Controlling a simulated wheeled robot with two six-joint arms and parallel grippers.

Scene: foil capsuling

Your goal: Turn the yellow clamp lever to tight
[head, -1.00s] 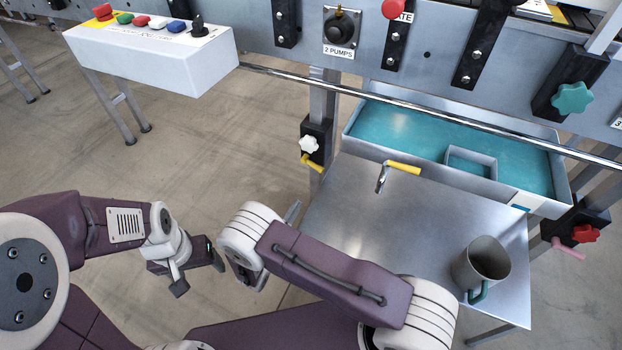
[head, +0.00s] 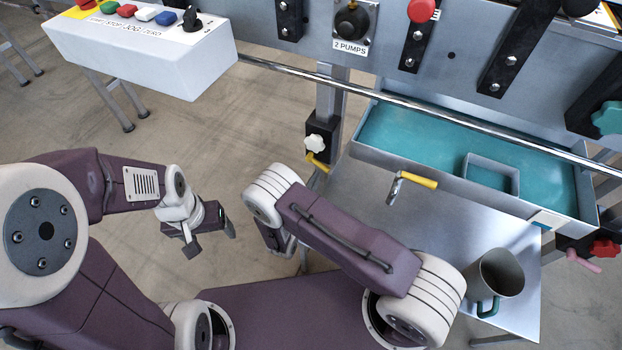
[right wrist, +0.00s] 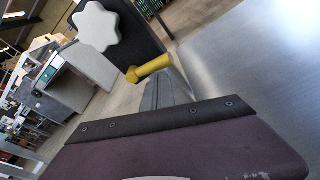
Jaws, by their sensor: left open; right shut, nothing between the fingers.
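The yellow clamp lever (head: 317,162) juts down and right from a black block (head: 322,138) with a white star knob (head: 315,143), on a machine leg. The lever also shows in the right wrist view (right wrist: 150,68), beside the white knob (right wrist: 97,26). My right gripper (right wrist: 172,88) is shut and empty; its grey fingers point at the lever and overlap its lower end in that view. I cannot tell whether they touch. In the head view my right forearm partly hides this gripper. My left gripper (head: 212,242) is open and empty, further left over the floor.
A second yellow handle (head: 418,180) on a metal crank stands out right of the lever. A grey mug (head: 497,272) stands on the steel shelf (head: 372,195). A teal-lined tray (head: 420,133) and a chrome rail (head: 400,99) lie above. Open floor is at left.

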